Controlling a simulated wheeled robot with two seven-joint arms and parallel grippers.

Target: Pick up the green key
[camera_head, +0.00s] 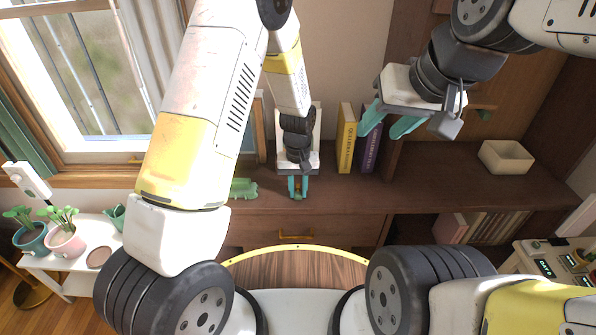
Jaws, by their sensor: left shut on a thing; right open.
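My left gripper (297,190) is at the front edge of the brown wooden cabinet top, its teal fingers pointing down. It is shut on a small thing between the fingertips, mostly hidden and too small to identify. I cannot make out the green key for certain anywhere in view. A green figure (243,187) lies on the cabinet top just left of my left gripper, partly behind my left arm. My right gripper (388,125) is open and empty, raised in front of the cabinet's back at the upper right.
A yellow book (346,138) and a purple book (371,150) stand right of my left gripper. A cream box (506,157) sits on the cabinet's right. Potted plants (65,238) stand on a white table at left. The cabinet top (440,185) is clear between books and box.

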